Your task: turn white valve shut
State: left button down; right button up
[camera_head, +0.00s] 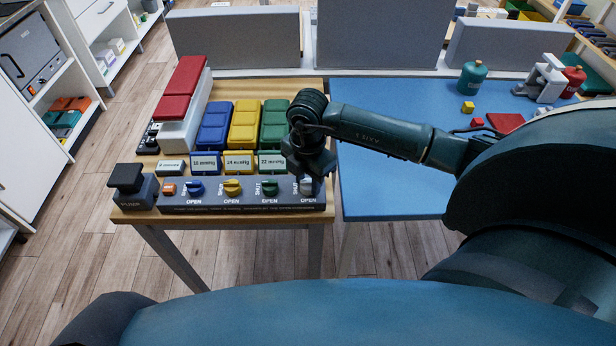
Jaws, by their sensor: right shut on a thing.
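The white valve (307,187) is at the right end of the dark valve panel (215,208) along the table's front edge. My right gripper (308,177) points down over it and is shut on it, covering its upper part. Which way its handle points cannot be told. My left gripper is not in view.
Blue, yellow and green blocks (243,126) stand behind the panel, with pressure cards (239,162) in front. A black-topped block (128,184) stands left. The blue table (385,185) adjoins right, bearing a teal bottle (472,77). Its front part is clear.

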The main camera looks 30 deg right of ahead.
aim_at(308, 181)
jog(key=shift+w+d+r, duration=0.1)
dwell(0.4)
jog(key=o, duration=1)
jog(key=shift+c, duration=0.2)
notch_tip(308, 181, up, 13)
jog(key=shift+b, duration=0.45)
